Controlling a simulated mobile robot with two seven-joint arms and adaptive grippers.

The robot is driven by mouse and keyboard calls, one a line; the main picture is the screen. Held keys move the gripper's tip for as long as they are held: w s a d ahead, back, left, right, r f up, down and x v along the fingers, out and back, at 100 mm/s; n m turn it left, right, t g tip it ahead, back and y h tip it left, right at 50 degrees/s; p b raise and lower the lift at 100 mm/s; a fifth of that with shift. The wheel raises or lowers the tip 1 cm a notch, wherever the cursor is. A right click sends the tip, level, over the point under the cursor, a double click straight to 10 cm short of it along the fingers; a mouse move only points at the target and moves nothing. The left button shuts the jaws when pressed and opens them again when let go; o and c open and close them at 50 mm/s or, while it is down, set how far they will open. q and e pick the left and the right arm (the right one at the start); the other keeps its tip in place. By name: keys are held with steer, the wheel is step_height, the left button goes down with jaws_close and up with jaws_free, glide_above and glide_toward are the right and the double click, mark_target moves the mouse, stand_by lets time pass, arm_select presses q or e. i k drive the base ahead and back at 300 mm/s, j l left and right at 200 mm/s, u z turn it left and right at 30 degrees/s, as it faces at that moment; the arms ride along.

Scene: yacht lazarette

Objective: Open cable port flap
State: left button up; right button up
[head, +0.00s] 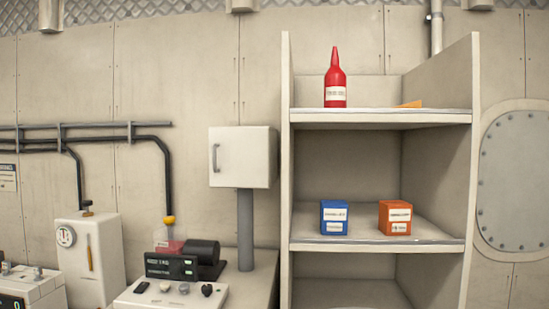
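No part of the view is clearly recognisable as a cable port flap. A white box with a handle on its front (241,157) stands on a grey post at the middle, and its front looks closed. A rounded grey plate with bolts around its rim (515,180) is set on the wall at the right edge, partly cut off and flush with the wall. Neither of my grippers is in view.
An open shelf unit (380,116) holds a red bottle (335,80), a blue box (334,217) and an orange box (395,217). At lower left are a white canister (90,262), a black device with a display (172,266) and a control panel (170,294). Dark pipes (100,139) run along the wall.

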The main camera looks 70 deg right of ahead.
mark_target(239, 157)
steer(key=z, duration=1.65)
